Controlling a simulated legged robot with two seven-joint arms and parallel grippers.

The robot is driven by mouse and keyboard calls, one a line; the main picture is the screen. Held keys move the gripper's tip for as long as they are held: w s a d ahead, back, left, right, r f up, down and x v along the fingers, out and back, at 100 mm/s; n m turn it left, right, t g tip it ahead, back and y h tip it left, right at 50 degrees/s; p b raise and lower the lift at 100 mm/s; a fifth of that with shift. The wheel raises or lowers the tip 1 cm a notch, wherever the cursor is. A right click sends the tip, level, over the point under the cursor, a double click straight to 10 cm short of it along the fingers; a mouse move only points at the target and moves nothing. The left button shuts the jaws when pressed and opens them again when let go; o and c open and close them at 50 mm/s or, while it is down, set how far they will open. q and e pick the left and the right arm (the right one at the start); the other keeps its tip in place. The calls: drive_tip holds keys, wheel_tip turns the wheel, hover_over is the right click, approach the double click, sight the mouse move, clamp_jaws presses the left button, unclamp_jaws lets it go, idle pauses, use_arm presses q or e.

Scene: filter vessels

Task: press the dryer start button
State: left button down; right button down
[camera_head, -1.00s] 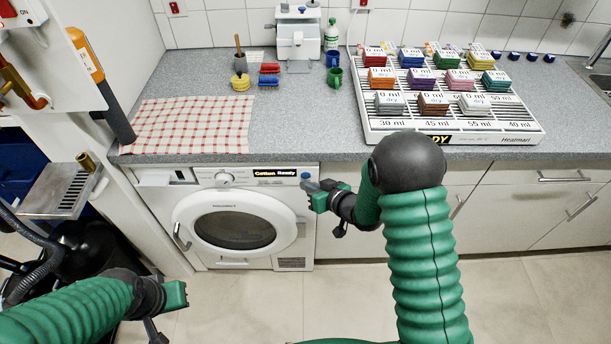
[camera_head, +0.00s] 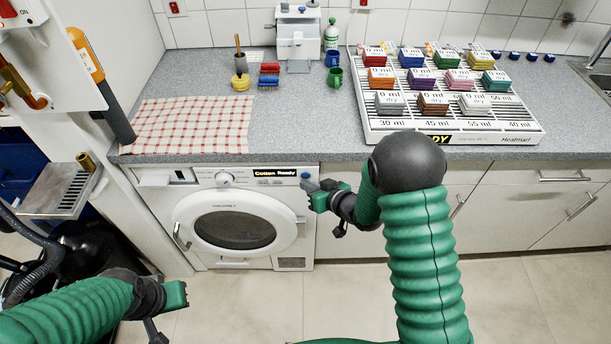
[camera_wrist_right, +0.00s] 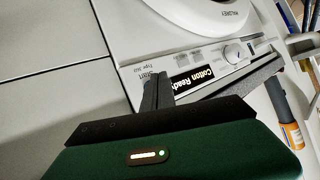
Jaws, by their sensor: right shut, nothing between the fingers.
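The white dryer (camera_head: 237,220) stands under the counter, its round door shut. Its display (camera_head: 277,173) reads "Cotton Ready", and the display also shows in the right wrist view (camera_wrist_right: 196,80). A small blue start button (camera_head: 306,175) sits at the right end of the panel. My right gripper (camera_head: 307,186) is shut and empty, its tips close to the button; I cannot tell whether they touch it. In the right wrist view the gripper (camera_wrist_right: 157,80) hides the button, next to the "Start" label (camera_wrist_right: 153,77). My left gripper (camera_head: 186,294) is low at the left, its fingers unclear.
The grey countertop (camera_head: 190,80) runs above the dryer. A rack (camera_head: 455,138) with several coloured blocks stands on it at the right. A checked cloth (camera_head: 190,125) lies at the left. Drawers (camera_head: 520,215) fill the right side. The tiled floor in front is clear.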

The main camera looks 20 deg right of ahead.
idle(0.7)
drive_tip(key=shift+w+d, duration=0.1)
drive_tip(key=shift+w, duration=0.25)
